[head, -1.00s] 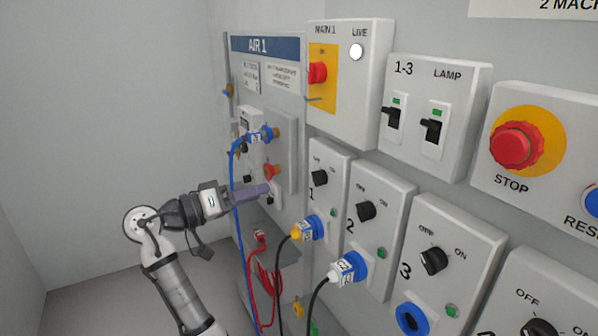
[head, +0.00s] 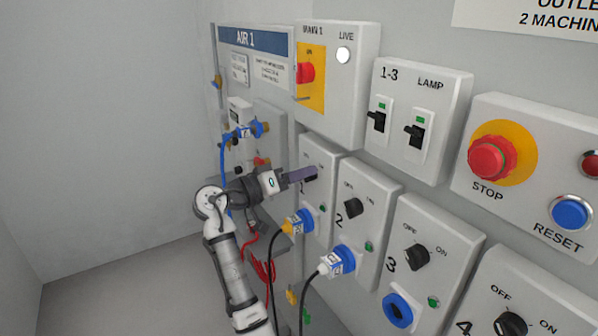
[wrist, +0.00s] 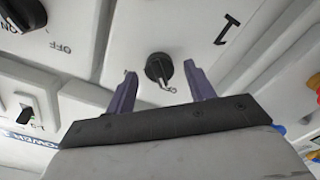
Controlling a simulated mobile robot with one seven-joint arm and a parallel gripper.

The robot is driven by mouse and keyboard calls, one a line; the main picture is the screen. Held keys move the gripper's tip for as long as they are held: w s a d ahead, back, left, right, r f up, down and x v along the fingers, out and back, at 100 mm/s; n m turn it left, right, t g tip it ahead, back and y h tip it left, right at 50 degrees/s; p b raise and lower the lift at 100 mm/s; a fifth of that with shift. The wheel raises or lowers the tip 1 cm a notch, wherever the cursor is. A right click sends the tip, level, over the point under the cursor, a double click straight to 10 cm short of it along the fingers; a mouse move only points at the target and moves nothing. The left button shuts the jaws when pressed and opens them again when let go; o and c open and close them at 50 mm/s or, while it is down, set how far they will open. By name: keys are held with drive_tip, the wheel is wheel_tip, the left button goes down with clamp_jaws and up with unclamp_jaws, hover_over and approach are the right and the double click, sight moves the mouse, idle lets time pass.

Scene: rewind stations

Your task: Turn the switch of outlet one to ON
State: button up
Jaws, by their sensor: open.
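Outlet one is a pale box (head: 326,196) on the wall, with a yellow-and-blue plug (head: 299,221) in its lower part. Its black rotary switch (wrist: 160,68) shows in the wrist view, between and just beyond the two purple fingers. The numeral 1 (wrist: 227,30) shows upside down beside it. My gripper (wrist: 160,85) is open and empty, one finger on each side of the switch with gaps to it. In the head view my gripper (head: 309,174) covers most of this switch. Whether the fingers touch the box cannot be told.
Outlet two (head: 364,206) stands close at right, with a white-and-blue plug (head: 338,261). Outlet three (head: 431,246) is beyond it. The MAIN 1 box (head: 344,101) is above. The AIR 1 panel (head: 264,78), hoses and cables are at left.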

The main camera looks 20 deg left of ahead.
drive_tip(key=shift+w+d, duration=0.1)
drive_tip(key=shift+c, duration=0.4)
drive_tip(key=c, duration=0.9)
drive_tip(key=shift+b, duration=0.4)
drive_tip(key=shift+d+m+b, duration=0.15)
drive_tip(key=shift+m+b, duration=8.85)
drive_tip(key=shift+b, duration=0.65)
